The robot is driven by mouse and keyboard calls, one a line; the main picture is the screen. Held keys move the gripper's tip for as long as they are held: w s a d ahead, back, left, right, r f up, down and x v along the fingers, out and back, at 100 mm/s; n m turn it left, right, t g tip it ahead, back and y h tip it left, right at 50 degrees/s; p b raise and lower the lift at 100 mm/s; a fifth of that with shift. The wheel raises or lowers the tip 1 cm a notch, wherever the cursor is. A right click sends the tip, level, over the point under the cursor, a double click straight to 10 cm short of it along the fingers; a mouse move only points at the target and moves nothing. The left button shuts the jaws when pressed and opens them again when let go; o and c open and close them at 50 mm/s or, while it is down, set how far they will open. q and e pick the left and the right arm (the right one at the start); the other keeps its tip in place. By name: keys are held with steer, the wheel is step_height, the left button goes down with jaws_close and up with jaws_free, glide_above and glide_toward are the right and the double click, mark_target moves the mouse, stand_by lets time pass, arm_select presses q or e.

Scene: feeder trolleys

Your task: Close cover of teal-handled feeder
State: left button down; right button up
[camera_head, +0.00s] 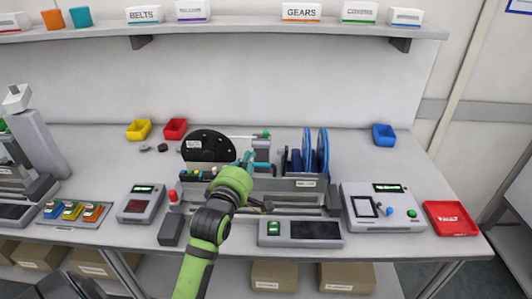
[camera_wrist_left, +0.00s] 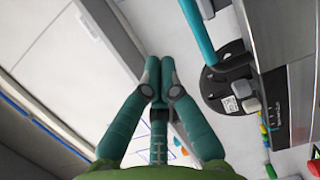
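The feeder unit (camera_head: 290,191) stands at the middle of the bench, with a black reel disc (camera_head: 207,147) at its left and two blue reels (camera_head: 315,150) at its right. My left gripper (camera_head: 249,160) is in front of and over the feeder's middle, partly hidden by its own wrist. In the left wrist view its fingers (camera_wrist_left: 158,68) are together with nothing visible between them. A teal bar, apparently the handle (camera_wrist_left: 197,30), lies to their right, apart from them, near the black disc (camera_wrist_left: 215,85). How far the cover is open is not clear. My right gripper is not visible.
A grey box with a dark screen (camera_head: 315,230) stands in front of the feeder. A control box (camera_head: 383,207) and red tray (camera_head: 450,218) are to the right. Yellow (camera_head: 138,130) and red (camera_head: 175,128) bins stand behind left. A shelf (camera_head: 240,30) runs above.

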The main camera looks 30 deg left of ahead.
arm_select(q)
steer(key=w+d, duration=0.1)
steer(key=w, duration=0.1)
steer(key=w+d+p, duration=0.1)
steer(key=d, duration=0.1)
steer(key=shift+w+f+p, duration=0.15)
steer(key=shift+w+p, duration=0.15)
steer(key=shift+w, duration=0.1)
steer(key=shift+a, duration=0.1)
steer(key=shift+w, duration=0.1)
